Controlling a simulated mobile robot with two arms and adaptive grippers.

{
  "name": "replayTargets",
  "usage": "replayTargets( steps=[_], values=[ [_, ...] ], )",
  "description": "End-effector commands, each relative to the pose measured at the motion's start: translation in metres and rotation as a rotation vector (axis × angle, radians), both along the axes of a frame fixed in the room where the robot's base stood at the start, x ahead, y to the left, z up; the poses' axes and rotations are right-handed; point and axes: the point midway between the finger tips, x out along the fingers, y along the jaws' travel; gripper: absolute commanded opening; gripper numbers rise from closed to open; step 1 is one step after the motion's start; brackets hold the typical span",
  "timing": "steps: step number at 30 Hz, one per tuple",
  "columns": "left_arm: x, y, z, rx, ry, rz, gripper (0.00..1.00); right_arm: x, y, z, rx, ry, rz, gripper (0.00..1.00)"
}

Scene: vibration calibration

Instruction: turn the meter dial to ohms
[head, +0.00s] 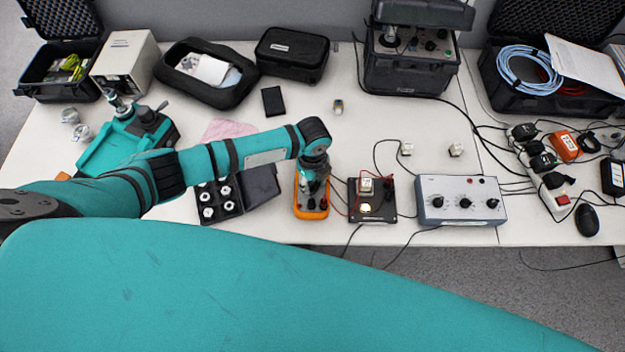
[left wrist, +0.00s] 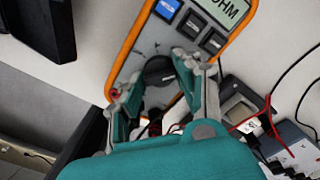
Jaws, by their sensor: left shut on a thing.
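The meter (head: 311,203) is an orange-edged handheld multimeter on the table near the front edge, partly hidden by my left arm in the head view. In the left wrist view the meter (left wrist: 172,38) has a grey face, blue and dark buttons, and a display (left wrist: 222,10) whose visible part reads "OHM". Its dark round dial (left wrist: 158,71) lies between the fingers of my left gripper (left wrist: 157,88). The left gripper (head: 313,178) is over the meter and shut on the dial. The dial's pointer mark cannot be made out. My right gripper is not in view.
Right of the meter are a black board (head: 377,205) with red leads and a grey box with knobs (head: 461,204). An open black case (head: 238,195) with white pieces lies left. Cables run along the right side. Bare table lies behind the meter.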

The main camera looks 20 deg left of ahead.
Motion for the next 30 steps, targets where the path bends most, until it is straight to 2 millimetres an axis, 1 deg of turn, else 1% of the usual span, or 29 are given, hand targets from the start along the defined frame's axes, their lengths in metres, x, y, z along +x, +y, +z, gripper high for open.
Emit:
replayTargets(
  steps=[3,4,5,6,13,17,20,27,30],
  values=[
    [0.001,0.000,0.001,-0.001,-0.002,0.001,0.02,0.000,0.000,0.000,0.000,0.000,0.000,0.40],
    [0.001,0.000,0.001,-0.001,-0.002,0.001,0.38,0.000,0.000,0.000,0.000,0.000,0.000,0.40],
    [0.001,0.000,0.001,-0.001,-0.002,0.001,0.41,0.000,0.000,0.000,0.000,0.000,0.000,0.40],
    [0.001,0.000,0.001,-0.001,-0.002,0.001,0.43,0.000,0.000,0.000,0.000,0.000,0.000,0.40],
    [0.000,0.000,0.001,0.000,-0.001,0.002,0.43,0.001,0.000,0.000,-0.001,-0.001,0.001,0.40],
    [0.001,0.000,0.010,-0.001,-0.003,0.001,0.43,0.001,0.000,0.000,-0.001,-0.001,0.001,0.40],
    [0.001,0.000,0.026,-0.002,-0.005,0.000,0.43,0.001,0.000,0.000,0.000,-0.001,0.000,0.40],
    [0.002,0.000,0.078,-0.002,-0.005,0.000,0.43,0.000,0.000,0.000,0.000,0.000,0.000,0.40],
    [0.001,0.000,0.096,-0.001,-0.005,0.000,0.43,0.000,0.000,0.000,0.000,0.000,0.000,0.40]
  ],
)
